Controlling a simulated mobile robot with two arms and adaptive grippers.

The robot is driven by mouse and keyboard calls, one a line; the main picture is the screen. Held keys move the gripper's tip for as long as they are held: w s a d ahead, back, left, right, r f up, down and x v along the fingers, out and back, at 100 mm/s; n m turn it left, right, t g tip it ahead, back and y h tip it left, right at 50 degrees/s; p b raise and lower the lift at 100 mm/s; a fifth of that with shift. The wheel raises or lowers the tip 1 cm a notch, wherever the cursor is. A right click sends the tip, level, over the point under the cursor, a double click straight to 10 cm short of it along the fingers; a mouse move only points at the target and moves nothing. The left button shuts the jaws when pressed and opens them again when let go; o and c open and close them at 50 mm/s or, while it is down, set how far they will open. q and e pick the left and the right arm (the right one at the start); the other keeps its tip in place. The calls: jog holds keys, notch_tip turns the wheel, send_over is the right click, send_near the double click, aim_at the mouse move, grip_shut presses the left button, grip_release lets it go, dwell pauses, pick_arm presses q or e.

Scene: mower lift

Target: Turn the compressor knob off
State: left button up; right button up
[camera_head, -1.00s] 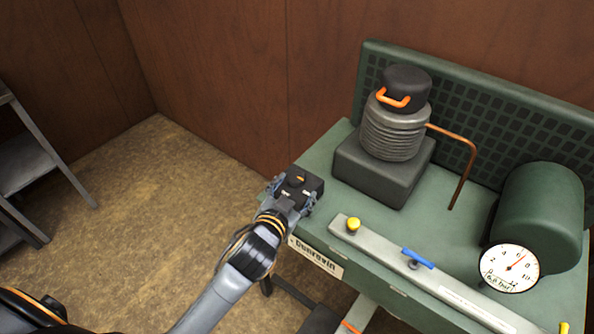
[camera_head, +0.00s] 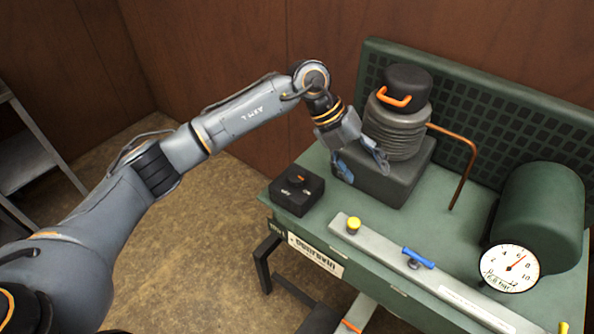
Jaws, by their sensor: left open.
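The compressor knob (camera_head: 297,180) is a small black knob with an orange mark, on top of a black box (camera_head: 290,205) at the left end of the green bench. Faint white labels lie on either side of it. I cannot tell which setting its mark points to. My left gripper (camera_head: 363,172) is open and empty, to the right of the knob and apart from it, in front of the compressor's dark block (camera_head: 376,185). The ribbed compressor cylinder (camera_head: 393,135) stands on that block. My right gripper is out of view.
The green bench (camera_head: 330,212) carries a grey rail with a yellow knob (camera_head: 353,224) and blue lever (camera_head: 419,258), a round gauge (camera_head: 510,268), a green tank (camera_head: 542,215) and a copper pipe (camera_head: 464,173). A grey shelf (camera_head: 25,160) stands at far left.

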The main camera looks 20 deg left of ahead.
aim_at(297, 176)
pick_arm(q)
jog(key=w+a+r+n+y, duration=0.15)
jog(key=a+y, duration=0.25)
jog(key=a, duration=0.4)
jog(key=w+a+r+n+y, duration=0.1)
jog(key=w+a+r+y, duration=0.15)
jog(key=a, duration=0.55)
jog(key=shift+t+y, duration=0.3)
jog(key=shift+y, duration=0.05)
notch_tip(297, 176, down, 14)
jog(key=p, duration=0.3)
jog(key=shift+s+d+f, duration=0.15)
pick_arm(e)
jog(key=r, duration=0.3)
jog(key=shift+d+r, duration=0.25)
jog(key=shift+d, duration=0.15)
pick_arm(q)
jog(key=shift+c, duration=0.4)
jog(key=c, duration=1.1)
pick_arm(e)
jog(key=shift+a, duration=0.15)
